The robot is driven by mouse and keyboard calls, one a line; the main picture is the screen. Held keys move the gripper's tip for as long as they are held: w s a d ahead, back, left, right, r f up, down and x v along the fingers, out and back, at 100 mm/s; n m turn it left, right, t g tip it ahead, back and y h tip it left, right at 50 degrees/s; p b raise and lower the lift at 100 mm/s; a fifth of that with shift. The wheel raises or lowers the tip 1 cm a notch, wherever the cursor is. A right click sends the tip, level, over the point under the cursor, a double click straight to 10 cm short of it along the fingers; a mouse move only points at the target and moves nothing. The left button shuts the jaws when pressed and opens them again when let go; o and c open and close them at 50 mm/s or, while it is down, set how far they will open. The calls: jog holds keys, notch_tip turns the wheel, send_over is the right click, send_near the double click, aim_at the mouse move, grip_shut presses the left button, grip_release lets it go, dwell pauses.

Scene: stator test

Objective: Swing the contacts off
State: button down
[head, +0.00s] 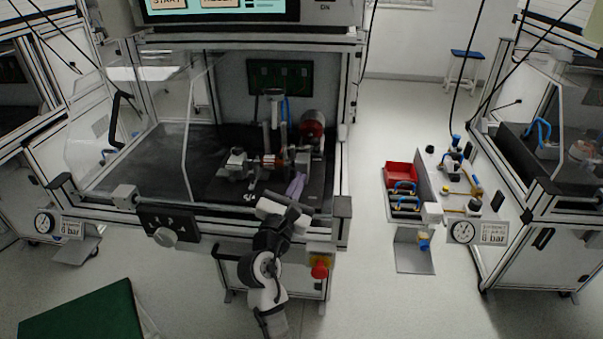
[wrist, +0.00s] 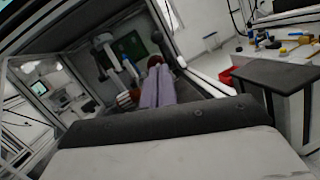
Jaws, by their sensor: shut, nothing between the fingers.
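The test fixture (head: 268,165) stands on a dark base plate inside the open cell, with a copper-coloured part in its middle that looks like the stator. A grey upright post (head: 274,115) rises behind it, and a round red part (head: 312,124) is at its right. I cannot tell which piece carries the contacts. My gripper (head: 300,176) reaches over the cell's front edge, its lavender fingers shut and empty, just right of the fixture. In the wrist view the shut fingers (wrist: 157,74) hide part of the fixture; the grey post (wrist: 107,47) shows to their left.
The cell's front rail (head: 220,208) runs below my arm, with a red and yellow stop button (head: 320,269) at its right. A clear pane (head: 192,110) stands at the left. A bench with a red bin (head: 400,172) is right. The dark cell floor (head: 150,158) is bare at left.

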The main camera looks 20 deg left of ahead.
jog(key=p+x, duration=0.1)
jog(key=x, duration=0.6)
jog(key=shift+w+p, duration=0.35)
jog(key=shift+w, duration=0.05)
jog(key=shift+w+a+r, duration=0.1)
jog(key=shift+w+r, duration=0.1)
